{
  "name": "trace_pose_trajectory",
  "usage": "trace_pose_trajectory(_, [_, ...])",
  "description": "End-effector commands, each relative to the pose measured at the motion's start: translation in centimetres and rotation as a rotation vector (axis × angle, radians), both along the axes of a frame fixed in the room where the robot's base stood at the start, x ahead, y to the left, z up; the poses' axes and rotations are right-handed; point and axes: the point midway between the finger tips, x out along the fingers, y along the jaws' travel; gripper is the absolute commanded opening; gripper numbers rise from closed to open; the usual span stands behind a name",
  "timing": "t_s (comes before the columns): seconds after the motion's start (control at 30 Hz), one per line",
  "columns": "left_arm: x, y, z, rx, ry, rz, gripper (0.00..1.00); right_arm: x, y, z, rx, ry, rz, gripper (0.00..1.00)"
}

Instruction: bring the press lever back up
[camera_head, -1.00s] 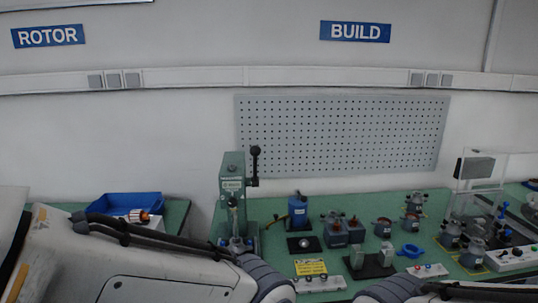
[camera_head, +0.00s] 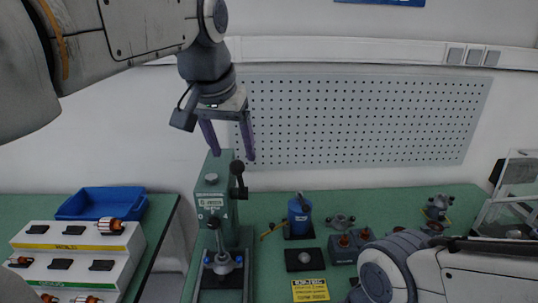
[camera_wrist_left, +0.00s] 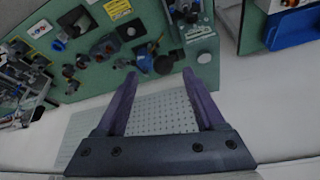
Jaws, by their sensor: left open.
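The green press (camera_head: 212,205) stands at the left end of the right-hand bench. Its black lever (camera_head: 238,182) is on its right side, with the round knob at the top near the height of the press head. My left gripper (camera_head: 233,155) points down just above the knob, open, with its purple fingers apart and nothing held. In the left wrist view, the dark knob (camera_wrist_left: 163,65) shows between and just beyond the fingertips (camera_wrist_left: 160,74). I cannot tell whether a finger touches it. My right gripper is out of view.
A blue bottle (camera_head: 300,215) and a black pad (camera_head: 304,259) are right of the press. A yellow label (camera_head: 310,290) lies nearer. A blue tray (camera_head: 100,203) and a white rack (camera_head: 75,249) occupy the left bench. A pegboard (camera_head: 370,120) is behind.

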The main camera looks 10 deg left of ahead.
Motion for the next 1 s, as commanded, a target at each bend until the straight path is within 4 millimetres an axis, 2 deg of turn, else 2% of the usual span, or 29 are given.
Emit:
trace_pose_trajectory(0.07, [0.3, 0.5, 0.0, 0.002, -0.003, 0.014, 0.71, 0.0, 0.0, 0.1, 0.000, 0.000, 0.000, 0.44])
trace_pose_trajectory(0.17, [0.7, 0.6, -1.2, 0.002, 0.000, 0.016, 0.71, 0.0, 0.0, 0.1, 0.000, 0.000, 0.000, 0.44])
trace_pose_trajectory(0.4, [2.3, 0.8, -5.4, 0.002, 0.002, 0.017, 0.71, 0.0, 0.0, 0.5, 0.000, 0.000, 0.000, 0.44])
trace_pose_trajectory(0.6, [3.5, 0.7, -8.1, 0.002, -0.002, 0.015, 0.71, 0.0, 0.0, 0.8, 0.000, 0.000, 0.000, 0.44])
trace_pose_trajectory(0.77, [3.9, 0.7, -9.1, 0.002, -0.003, 0.014, 0.71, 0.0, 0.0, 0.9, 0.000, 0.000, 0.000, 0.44])
trace_pose_trajectory(1.0, [4.0, 0.6, -9.2, 0.001, -0.005, 0.012, 0.71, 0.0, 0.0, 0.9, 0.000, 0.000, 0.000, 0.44])
